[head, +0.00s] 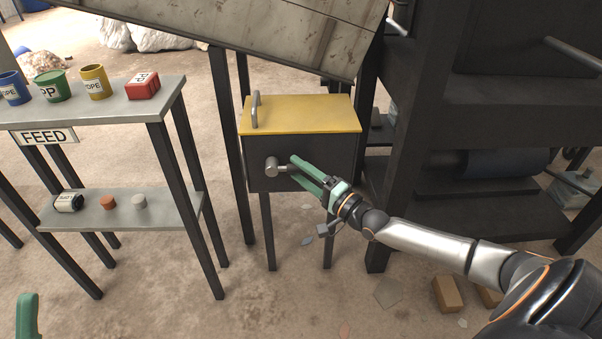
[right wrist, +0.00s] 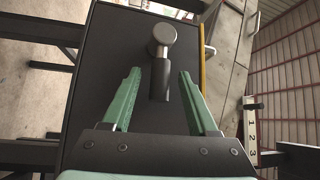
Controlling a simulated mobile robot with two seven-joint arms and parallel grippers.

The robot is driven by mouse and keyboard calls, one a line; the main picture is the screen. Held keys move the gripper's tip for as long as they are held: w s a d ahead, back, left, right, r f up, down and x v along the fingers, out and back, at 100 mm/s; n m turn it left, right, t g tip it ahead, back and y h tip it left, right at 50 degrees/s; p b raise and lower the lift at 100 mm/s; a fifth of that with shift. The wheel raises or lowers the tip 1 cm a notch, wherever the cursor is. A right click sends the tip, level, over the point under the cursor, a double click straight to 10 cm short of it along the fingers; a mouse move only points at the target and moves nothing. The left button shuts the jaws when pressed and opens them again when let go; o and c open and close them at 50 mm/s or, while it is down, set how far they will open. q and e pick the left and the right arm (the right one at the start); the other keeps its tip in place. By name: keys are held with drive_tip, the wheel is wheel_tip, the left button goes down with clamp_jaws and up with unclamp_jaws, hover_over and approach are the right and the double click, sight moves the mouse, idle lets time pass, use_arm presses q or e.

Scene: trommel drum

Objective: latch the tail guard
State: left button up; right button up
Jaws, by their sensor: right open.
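The tail guard (head: 300,113) appears as a yellow lid with a grey bar handle, lying flat on a dark box (head: 318,160). The latch (head: 272,165) on the box's front has a round metal knob and a short lever; it also shows in the right wrist view (right wrist: 161,55). My right gripper (head: 293,165) is open in front of the box, just right of the knob. In the right wrist view, the lever's dark end lies between the green fingertips (right wrist: 159,75), with gaps on both sides. Only a green piece of my left gripper (head: 27,315) shows at lower left.
A FEED shelf (head: 168,95) on the left holds labelled cups, a red box and small pieces. A sloping panel (head: 310,35) hangs above the box. Dark machine framing (head: 405,150) stands right. Cardboard-coloured blocks (head: 447,294) lie on the floor.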

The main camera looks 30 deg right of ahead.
clamp_jaws()
idle(0.4)
idle(0.9)
